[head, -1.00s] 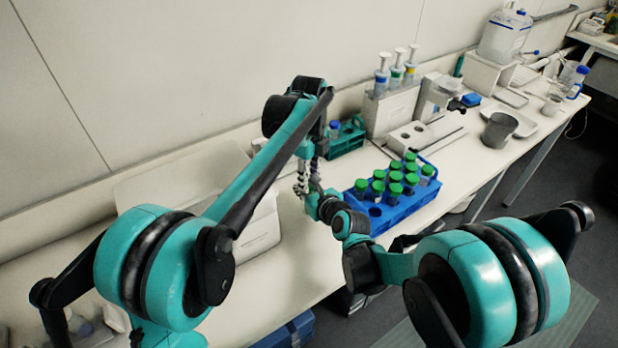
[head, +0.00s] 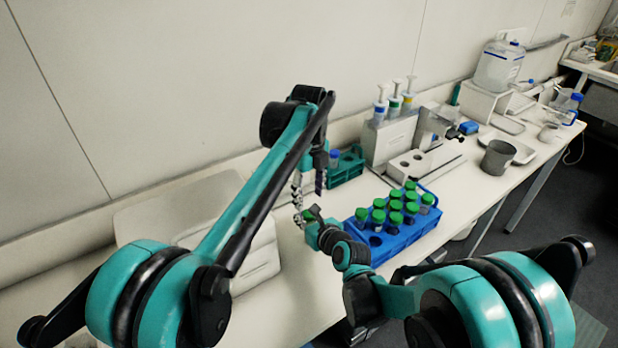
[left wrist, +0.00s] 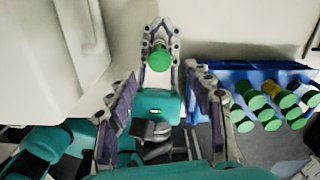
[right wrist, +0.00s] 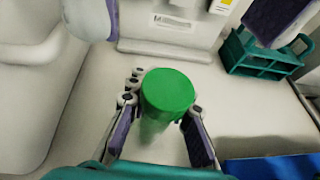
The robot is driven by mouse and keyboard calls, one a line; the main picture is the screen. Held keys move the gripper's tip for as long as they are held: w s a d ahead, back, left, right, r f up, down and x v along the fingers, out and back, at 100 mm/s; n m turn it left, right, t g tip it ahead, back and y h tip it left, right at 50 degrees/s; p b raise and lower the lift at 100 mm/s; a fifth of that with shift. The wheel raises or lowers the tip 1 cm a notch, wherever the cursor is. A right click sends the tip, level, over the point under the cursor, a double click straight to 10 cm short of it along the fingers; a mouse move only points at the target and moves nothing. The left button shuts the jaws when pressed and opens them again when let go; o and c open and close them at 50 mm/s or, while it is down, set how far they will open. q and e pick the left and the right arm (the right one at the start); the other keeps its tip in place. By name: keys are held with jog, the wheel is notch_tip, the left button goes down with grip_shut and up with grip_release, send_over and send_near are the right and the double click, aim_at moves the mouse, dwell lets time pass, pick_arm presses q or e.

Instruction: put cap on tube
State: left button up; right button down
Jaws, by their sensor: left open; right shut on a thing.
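A tube with a green cap (right wrist: 168,92) is held upright by my right gripper (right wrist: 160,118). The cap sits on the tube's top, and the pale tube body (right wrist: 150,132) shows blurred below it. I cannot tell how tightly the cap sits. In the left wrist view the cap (left wrist: 159,59) shows between the right gripper's fingers. My left gripper (left wrist: 166,108) is open and empty, its fingers apart, above the capped tube. In the head view my left gripper (head: 309,186) hangs just above my right gripper (head: 304,217), where the tube is small and mostly hidden.
A blue rack (head: 402,236) with several green-capped tubes (head: 396,206) stands to the right. A teal rack (head: 347,172) with a blue-capped tube (head: 334,158) is behind. A white container (head: 258,262) lies left. A pipette stand (head: 390,138) and grey beaker (head: 496,157) stand farther right.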

pick_arm(q)
notch_tip(320, 180, up, 7)
dwell(0.3)
pick_arm(e)
jog(key=c, duration=1.3)
grip_release()
jog(key=v, duration=1.2)
jog(key=shift+d+f, duration=0.1)
pick_arm(q)
jog(key=shift+s, duration=0.1)
